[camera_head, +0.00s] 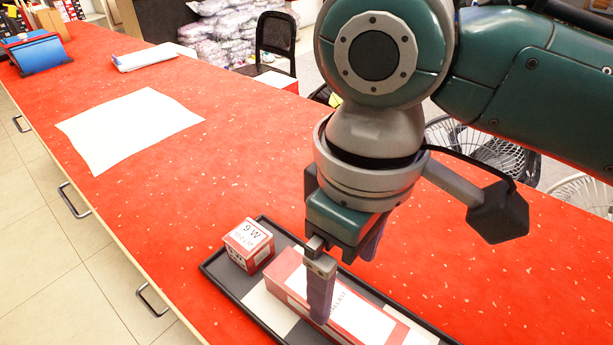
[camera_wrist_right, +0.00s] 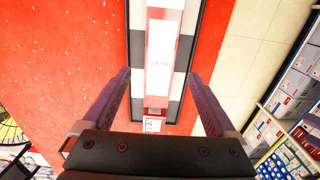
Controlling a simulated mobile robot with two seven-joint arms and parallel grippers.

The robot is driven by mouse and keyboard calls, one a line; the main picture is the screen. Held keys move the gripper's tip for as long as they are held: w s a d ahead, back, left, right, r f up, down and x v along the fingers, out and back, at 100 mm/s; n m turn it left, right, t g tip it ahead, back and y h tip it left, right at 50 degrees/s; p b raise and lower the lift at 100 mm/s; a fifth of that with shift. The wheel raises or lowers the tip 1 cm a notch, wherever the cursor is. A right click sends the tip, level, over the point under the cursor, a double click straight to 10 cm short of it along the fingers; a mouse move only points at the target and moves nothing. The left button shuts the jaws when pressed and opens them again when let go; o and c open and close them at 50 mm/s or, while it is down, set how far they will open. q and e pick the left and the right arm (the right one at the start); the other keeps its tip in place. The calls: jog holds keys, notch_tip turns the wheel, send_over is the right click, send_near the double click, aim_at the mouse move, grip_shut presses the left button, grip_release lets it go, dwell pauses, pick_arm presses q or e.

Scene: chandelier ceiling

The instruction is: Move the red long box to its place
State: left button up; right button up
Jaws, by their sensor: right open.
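The red long box (camera_head: 352,308), red with a white top label, lies in a black-rimmed tray (camera_head: 222,283) with grey and white squares on the red counter. It also shows in the right wrist view (camera_wrist_right: 160,60), lengthwise between the finger lines. My right gripper (camera_head: 345,275) is above the box, with its fingers apart on either side; one finger hides part of the box. In the right wrist view the gripper (camera_wrist_right: 160,100) is open and empty. Whether the fingers touch the box cannot be told. My left gripper is not in view.
A small red and white box (camera_head: 248,245) stands at the tray's left corner, close to the long box. A white sheet (camera_head: 130,128), a white stack (camera_head: 145,58) and a blue item (camera_head: 38,52) lie farther along the counter. The counter between them is clear.

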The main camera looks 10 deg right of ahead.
aim_at(341, 305)
notch_tip(341, 305, up, 4)
jog(key=s+a+f+m+t+y, duration=0.2)
jog(key=s+a+y, duration=0.1)
jog(key=s, duration=0.3)
jog(key=s+d+m+t+h, duration=0.1)
jog(key=s+d, duration=0.5)
jog(key=d, duration=0.6)
jog(key=m+h, duration=0.1)
jog(key=m, duration=0.1)
jog(key=shift+s+d+f+m+t+h+p, duration=0.2)
jog(key=shift+m+t+h+p, duration=0.1)
jog(key=shift+h, duration=0.1)
jog(key=shift+r, duration=0.1)
